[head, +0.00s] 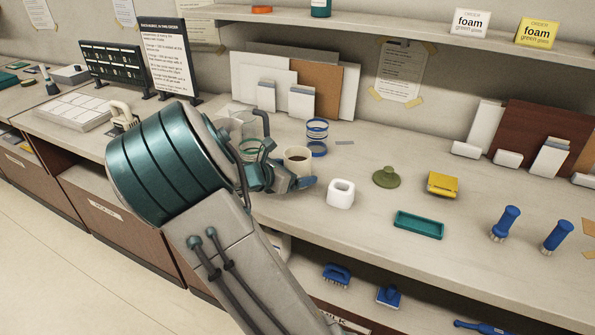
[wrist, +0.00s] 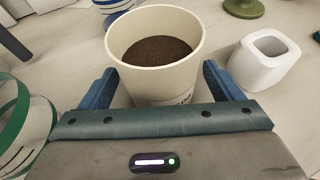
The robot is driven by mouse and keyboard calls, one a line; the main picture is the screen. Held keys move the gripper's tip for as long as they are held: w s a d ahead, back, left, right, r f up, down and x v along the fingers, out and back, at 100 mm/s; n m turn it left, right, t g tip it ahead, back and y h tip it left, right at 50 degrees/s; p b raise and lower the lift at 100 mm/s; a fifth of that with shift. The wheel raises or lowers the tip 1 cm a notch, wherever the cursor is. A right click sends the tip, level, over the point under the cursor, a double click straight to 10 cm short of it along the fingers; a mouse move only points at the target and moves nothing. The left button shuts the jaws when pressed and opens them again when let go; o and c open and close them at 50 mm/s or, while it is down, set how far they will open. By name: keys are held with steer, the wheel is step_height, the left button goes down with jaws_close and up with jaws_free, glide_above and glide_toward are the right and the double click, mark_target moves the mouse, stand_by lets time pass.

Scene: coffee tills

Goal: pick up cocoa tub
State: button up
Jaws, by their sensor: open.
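The cocoa tub (wrist: 160,48) is a cream round tub, open at the top, with dark brown powder inside. In the wrist view it stands upright on the counter between the two blue fingers of my gripper (wrist: 160,88). The fingers are open, one on each side of the tub's lower part; I cannot tell whether they touch it. In the head view the tub (head: 298,157) shows just behind my gripper (head: 290,182), which is low over the counter. Its lower part is partly hidden there.
A white square holder (head: 341,194) stands close on the right. A blue-and-white banded jar (head: 317,130) is behind, and a green-ringed clear container (head: 250,148) is on the left. A green round object (head: 386,177), a yellow block (head: 442,184) and a teal tray (head: 419,225) lie further right.

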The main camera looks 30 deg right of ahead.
steer(key=c, duration=1.2)
steer(key=shift+r, duration=0.1)
